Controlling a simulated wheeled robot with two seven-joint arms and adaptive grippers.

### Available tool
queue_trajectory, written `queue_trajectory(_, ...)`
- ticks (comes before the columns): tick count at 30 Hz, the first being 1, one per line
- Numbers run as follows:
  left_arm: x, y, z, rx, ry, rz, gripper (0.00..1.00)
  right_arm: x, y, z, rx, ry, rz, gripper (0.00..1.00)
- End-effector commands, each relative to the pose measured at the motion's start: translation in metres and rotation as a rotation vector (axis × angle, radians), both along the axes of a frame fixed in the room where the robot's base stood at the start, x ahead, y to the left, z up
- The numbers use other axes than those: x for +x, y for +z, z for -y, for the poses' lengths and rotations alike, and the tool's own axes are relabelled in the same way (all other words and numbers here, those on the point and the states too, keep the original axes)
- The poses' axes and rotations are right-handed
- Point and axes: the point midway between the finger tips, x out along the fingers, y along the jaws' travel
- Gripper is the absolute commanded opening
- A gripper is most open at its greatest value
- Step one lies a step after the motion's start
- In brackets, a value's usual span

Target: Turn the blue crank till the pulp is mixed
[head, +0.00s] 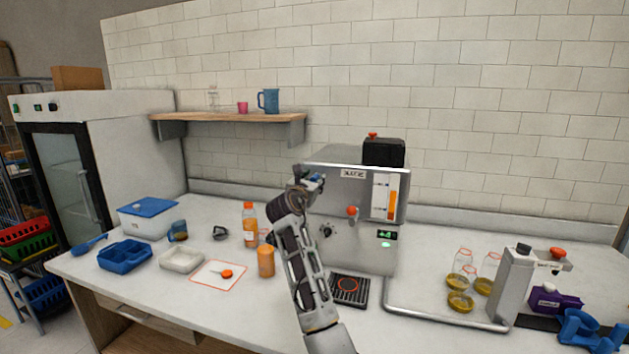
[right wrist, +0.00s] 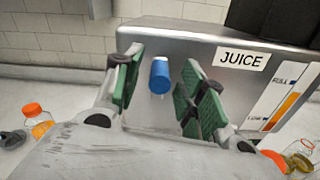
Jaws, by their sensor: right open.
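The juice machine (head: 345,245) is a silver box on the counter, with its front also in the right wrist view (right wrist: 215,50). The blue crank handle (right wrist: 160,76) sticks out of that front as a short cylinder, left of the JUICE label. My right gripper (head: 312,181) is at the machine's upper left front. In the right wrist view its green-padded fingers (right wrist: 163,62) are open, one on each side of the blue handle, with gaps showing on both sides. In the head view the gripper mostly hides the crank. My left gripper is not in view.
A drip grate (head: 350,290) lies before the machine. Jars (head: 461,283) and a grey dispenser (head: 512,285) stand to the right. A shelf (head: 230,117) hangs at the back.

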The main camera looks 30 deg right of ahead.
Motion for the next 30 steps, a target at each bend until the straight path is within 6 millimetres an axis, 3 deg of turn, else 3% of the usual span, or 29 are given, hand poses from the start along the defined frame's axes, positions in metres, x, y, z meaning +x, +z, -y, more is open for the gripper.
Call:
queue_trajectory(7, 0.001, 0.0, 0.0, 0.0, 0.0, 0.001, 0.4, 0.011, 0.0, 0.012, 0.001, 0.0, 0.001, 0.41)
queue_trajectory(18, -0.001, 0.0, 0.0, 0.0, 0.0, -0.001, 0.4, 0.012, 0.0, 0.014, 0.001, 0.0, 0.001, 0.41)
queue_trajectory(28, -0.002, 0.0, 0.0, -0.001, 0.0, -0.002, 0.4, 0.012, 0.0, 0.014, 0.001, 0.001, 0.001, 0.0)
queue_trajectory(30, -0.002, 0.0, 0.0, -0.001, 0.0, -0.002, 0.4, 0.012, 0.0, 0.014, 0.001, 0.001, 0.001, 0.0)
